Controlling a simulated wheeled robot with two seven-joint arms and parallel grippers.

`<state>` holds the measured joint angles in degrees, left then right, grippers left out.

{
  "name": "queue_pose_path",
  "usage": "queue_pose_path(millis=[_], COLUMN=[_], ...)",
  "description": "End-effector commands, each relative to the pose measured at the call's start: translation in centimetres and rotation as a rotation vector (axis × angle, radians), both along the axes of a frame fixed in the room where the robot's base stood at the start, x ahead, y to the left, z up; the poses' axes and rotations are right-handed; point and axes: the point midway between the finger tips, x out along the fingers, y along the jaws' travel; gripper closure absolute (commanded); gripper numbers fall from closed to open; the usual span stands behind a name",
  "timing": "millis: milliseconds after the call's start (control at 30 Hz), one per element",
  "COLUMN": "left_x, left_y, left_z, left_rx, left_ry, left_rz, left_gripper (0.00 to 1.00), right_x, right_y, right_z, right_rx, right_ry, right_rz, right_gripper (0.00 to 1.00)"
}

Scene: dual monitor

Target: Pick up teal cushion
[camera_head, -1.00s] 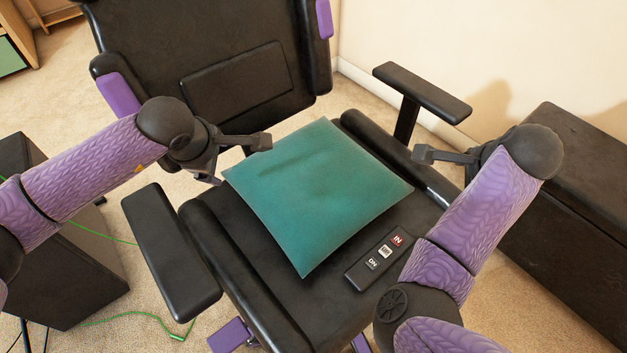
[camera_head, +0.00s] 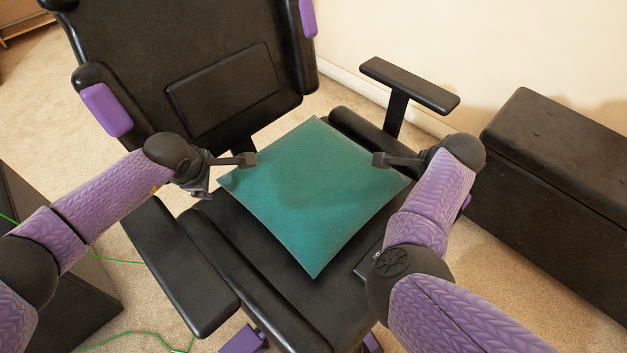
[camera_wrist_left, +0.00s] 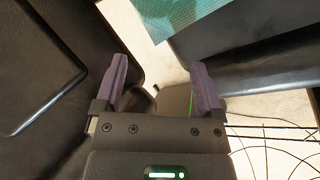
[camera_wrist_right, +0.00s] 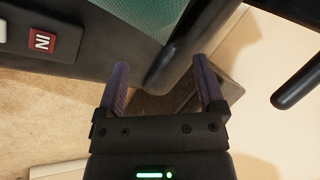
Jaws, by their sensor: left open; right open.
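The teal cushion (camera_head: 312,200) lies flat on the black chair seat in the head view. Part of it shows at the top of the left wrist view (camera_wrist_left: 178,14) and the right wrist view (camera_wrist_right: 150,14). My left gripper (camera_head: 246,160) is open at the cushion's left corner; its fingers (camera_wrist_left: 160,88) show nothing between them but floor beyond. My right gripper (camera_head: 382,160) is open by the cushion's right side, with its fingers (camera_wrist_right: 160,85) apart and empty. I cannot tell whether either gripper touches the cushion.
The black chair has a left armrest (camera_head: 185,270), a right armrest (camera_head: 410,84) and a backrest (camera_head: 180,50). A dark chest (camera_head: 550,170) stands at the right. A small black device with a red "IN" label (camera_wrist_right: 41,41) lies on the seat, mostly hidden by my right arm.

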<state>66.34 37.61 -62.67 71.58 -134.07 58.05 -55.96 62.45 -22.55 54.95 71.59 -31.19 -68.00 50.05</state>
Motion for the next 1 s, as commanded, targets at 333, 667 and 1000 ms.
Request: queue_pose_path(millis=[333,667,1000], left_x=[2.5,2.6,2.6], left_y=[-0.1,-1.5,-2.9], left_z=[-4.8,-5.0,-5.0], left_rx=[-0.002,0.000,0.000], left_ry=[0.000,-0.001,-0.001], left_rz=[-0.001,-0.001,-0.004], left_gripper=[0.12,0.12,0.12], right_x=[2.5,2.6,2.5], right_y=[-0.1,1.5,2.9], right_z=[-4.8,-5.0,-5.1], right_rx=[-0.003,0.000,-0.001], right_ry=[0.000,-0.001,0.002], right_rz=[0.001,0.000,0.004], right_gripper=[0.12,0.12,0.12])
